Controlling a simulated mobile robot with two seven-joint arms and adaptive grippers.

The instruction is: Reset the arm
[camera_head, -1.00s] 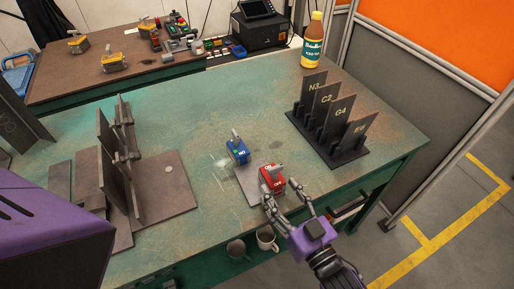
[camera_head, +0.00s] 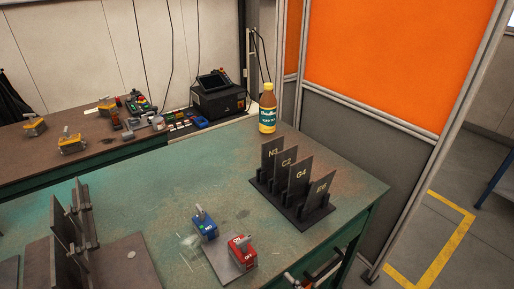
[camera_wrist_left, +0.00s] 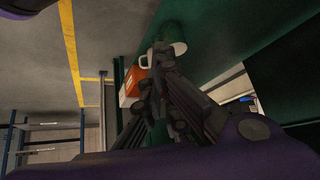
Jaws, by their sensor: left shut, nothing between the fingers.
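My left gripper (camera_wrist_left: 158,62) shows in the left wrist view, its dark fingers together and empty. It is beside the green bench side, and the left arm is out of the head view. Of my right gripper, only what looks like a grey fingertip (camera_head: 291,281) shows at the bottom edge of the head view, right of the red switch block; its jaws are cut off. The red block (camera_head: 242,253) stands upright on a small grey plate (camera_head: 221,262), near the bench's front edge. A blue switch block (camera_head: 204,226) stands just behind it, to the left.
A dark rack (camera_head: 290,203) holds several upright labelled plates on the green bench (camera_head: 150,182). A bottle (camera_head: 267,110) stands at the back. Welded plates (camera_head: 72,228) stand at left. An orange-and-grey partition (camera_head: 395,60) borders the right. The bench middle is clear.

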